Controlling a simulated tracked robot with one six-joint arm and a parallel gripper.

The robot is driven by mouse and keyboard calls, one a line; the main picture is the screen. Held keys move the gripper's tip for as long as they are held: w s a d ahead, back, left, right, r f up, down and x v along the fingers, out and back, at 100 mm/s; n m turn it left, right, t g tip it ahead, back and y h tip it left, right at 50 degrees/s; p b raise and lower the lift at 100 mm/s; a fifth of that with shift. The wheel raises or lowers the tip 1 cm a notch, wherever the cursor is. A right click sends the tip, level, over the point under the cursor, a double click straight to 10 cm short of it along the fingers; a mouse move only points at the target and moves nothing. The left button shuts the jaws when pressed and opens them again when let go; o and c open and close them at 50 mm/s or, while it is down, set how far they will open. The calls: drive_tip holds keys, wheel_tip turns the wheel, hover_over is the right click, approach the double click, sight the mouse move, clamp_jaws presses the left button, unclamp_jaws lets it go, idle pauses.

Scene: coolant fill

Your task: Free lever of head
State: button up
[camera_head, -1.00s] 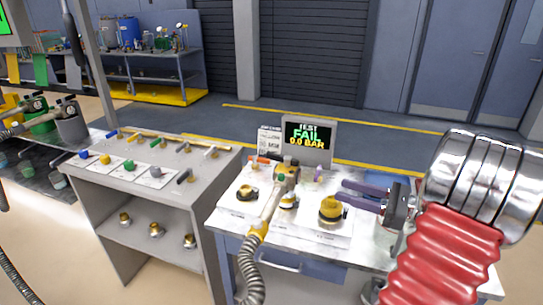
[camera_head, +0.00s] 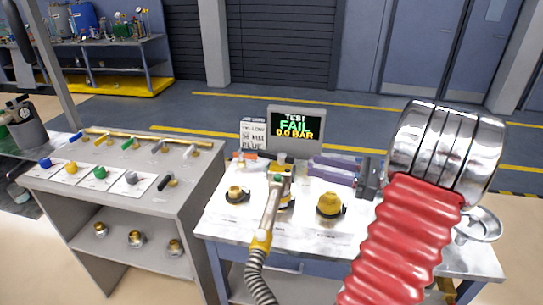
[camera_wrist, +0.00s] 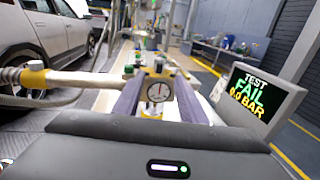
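The filling head (camera_head: 284,185), with a grey handle, yellow collar and ribbed hose, stands on the test bench (camera_head: 222,215). In the wrist view the head's round gauge (camera_wrist: 158,91) faces me. A small green part shows at its top; I cannot tell which part is the lever or how it sits. My gripper (camera_head: 309,168) has purple fingers pointing left toward the head. In the wrist view the fingers stand apart on both sides of the gauge, with no clear contact. My gripper is open and appears empty.
A screen (camera_head: 296,127) at the bench's back reads "TEST FAIL 0.0 BAR". Brass fittings (camera_head: 236,194) and (camera_head: 329,204) stand on either side of the head. A grey rack (camera_head: 180,192) with coloured levers is left. My red-sleeved arm hides the bench's right side.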

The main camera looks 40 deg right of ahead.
sight(278, 157)
drive_tip(key=shift+w, duration=0.1)
drive_tip(key=x, duration=1.3)
drive_tip(key=shift+w+a, duration=0.25)
drive_tip(key=shift+a, duration=0.05)
drive_tip(key=shift+c, duration=0.3)
clamp_jaws()
